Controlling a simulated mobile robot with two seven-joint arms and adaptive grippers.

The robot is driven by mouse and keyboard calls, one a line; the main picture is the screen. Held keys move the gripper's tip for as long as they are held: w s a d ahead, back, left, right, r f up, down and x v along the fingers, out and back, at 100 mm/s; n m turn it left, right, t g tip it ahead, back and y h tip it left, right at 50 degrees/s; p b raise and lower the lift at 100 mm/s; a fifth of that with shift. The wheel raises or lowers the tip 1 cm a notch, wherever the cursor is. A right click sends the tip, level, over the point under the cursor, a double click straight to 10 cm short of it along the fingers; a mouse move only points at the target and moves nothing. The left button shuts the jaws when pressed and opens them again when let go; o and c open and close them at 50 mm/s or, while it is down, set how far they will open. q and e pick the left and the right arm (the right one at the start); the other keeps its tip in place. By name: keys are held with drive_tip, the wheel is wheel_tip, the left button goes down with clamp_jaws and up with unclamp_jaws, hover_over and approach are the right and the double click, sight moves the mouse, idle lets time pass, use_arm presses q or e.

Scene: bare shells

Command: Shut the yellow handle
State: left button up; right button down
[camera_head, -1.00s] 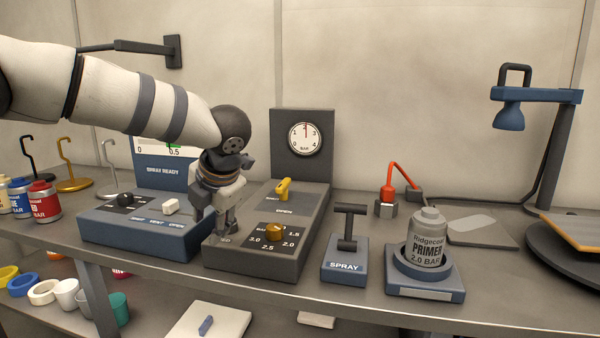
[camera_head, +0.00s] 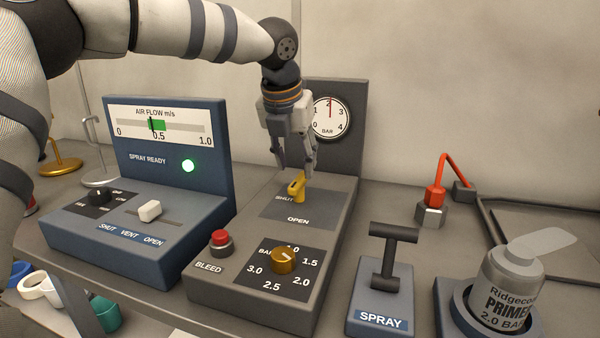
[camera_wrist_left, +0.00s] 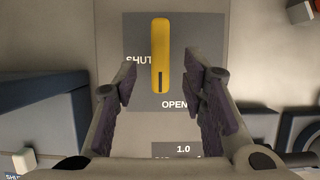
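The yellow handle (camera_head: 297,187) sits on a dark plate marked SHUT and OPEN, on top of the grey panel (camera_head: 215,275). In the left wrist view the handle (camera_wrist_left: 161,45) lies lengthwise, and the dark mark at its near end points toward OPEN; SHUT is printed to its left. My left gripper (camera_head: 296,170) is just above the handle, fingers pointing down. The left wrist view shows its fingers (camera_wrist_left: 160,82) apart, one on each side of the handle's near end, with gaps and nothing held. My right gripper is not in view.
A red BLEED button (camera_head: 220,238) and a brass pressure knob (camera_head: 283,260) stand on the panel nearer me. The gauge (camera_head: 331,117) behind reads about 2 bar. A blue airflow unit (camera_head: 120,245) is left; a SPRAY lever (camera_head: 388,255) and primer can (camera_head: 508,285) are right.

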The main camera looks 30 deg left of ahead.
sight(298, 178)
use_arm(q)
drive_tip(key=shift+x, duration=2.15)
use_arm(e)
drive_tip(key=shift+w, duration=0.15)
use_arm(q)
drive_tip(key=shift+w, duration=0.15)
clamp_jaws()
